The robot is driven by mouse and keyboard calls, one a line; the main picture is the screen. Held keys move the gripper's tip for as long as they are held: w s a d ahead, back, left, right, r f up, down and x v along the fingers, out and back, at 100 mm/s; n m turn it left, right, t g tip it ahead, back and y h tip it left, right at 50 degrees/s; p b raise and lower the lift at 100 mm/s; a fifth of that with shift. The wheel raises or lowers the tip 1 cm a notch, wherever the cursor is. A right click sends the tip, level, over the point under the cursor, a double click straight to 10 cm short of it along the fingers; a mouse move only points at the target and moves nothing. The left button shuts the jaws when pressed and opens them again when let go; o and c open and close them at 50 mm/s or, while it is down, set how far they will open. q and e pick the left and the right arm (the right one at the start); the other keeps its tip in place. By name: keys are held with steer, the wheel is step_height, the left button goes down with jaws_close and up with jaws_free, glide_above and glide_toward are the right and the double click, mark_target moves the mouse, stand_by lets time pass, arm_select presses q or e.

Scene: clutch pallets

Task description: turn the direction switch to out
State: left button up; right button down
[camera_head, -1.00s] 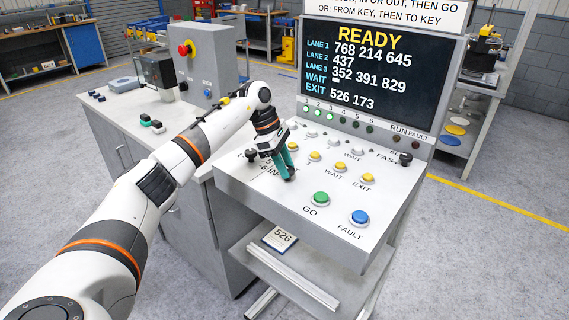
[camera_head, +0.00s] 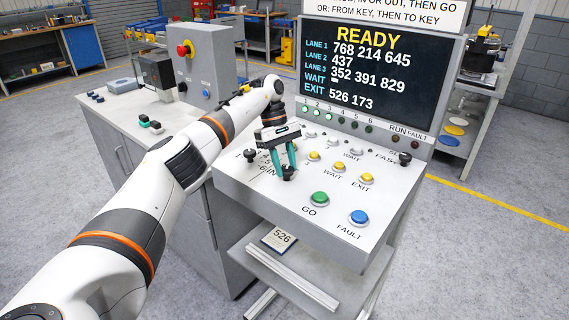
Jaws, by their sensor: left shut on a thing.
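The direction switch (camera_head: 289,174) is a small black knob on the sloping grey control panel (camera_head: 240,181). The printed word IN shows to its left; an OUT label is not readable. My left gripper (camera_head: 284,165), with green fingers, reaches down over the panel and is shut on the switch. The fingers and gripper body hide part of the knob, so which way it points cannot be told. My right gripper is not in view.
Another black knob (camera_head: 249,155) stands left of the gripper. Yellow and white buttons lie to the right, with a green GO button (camera_head: 320,199) and a blue FAULT button (camera_head: 359,217) in front. The screen (camera_head: 380,75) behind reads READY.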

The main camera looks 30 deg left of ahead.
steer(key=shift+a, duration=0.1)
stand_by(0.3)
arm_select(q)
steer(key=o, duration=1)
steer(key=shift+c, duration=0.2)
steer(key=shift+r, duration=0.15)
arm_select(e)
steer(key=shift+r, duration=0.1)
